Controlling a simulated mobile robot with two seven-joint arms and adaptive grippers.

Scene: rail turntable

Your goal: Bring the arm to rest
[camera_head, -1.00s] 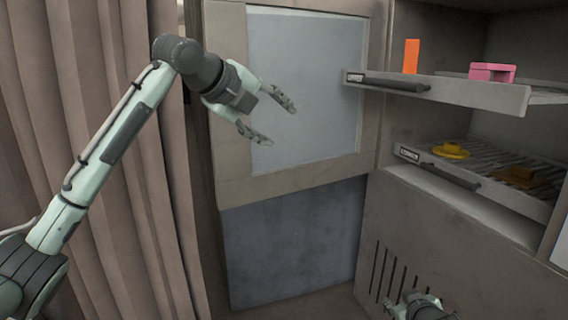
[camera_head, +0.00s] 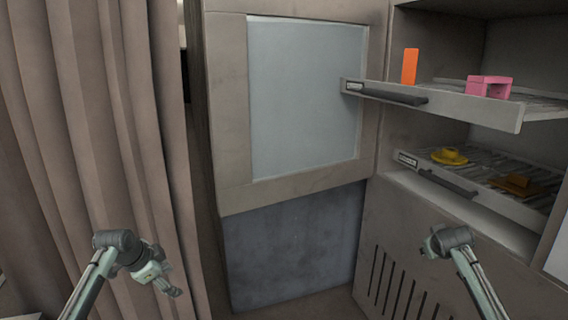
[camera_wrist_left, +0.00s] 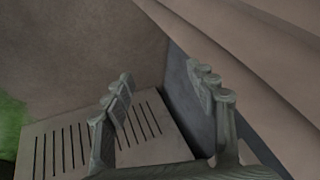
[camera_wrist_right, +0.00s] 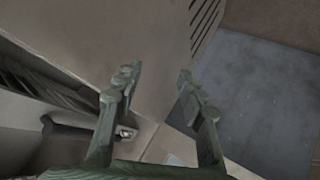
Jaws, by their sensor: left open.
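My left gripper (camera_head: 170,276) is low at the left in the head view, in front of the brown curtain. Its fingers stand apart with nothing between them in the left wrist view (camera_wrist_left: 165,85). My right arm (camera_head: 455,240) comes up at the lower right in the head view, in front of the slotted cabinet panel. Its fingers are mostly hidden there. In the right wrist view the right gripper's fingers (camera_wrist_right: 160,78) are apart and empty. Both grippers appear clear of objects.
An upper pulled-out rack (camera_head: 490,107) holds an orange block (camera_head: 410,66) and a pink block (camera_head: 489,86). A lower rack (camera_head: 480,199) holds a yellow piece (camera_head: 449,156) and a brown-orange piece (camera_head: 517,184). A pale panel (camera_head: 305,95) stands at the middle; the curtain (camera_head: 90,130) hangs left.

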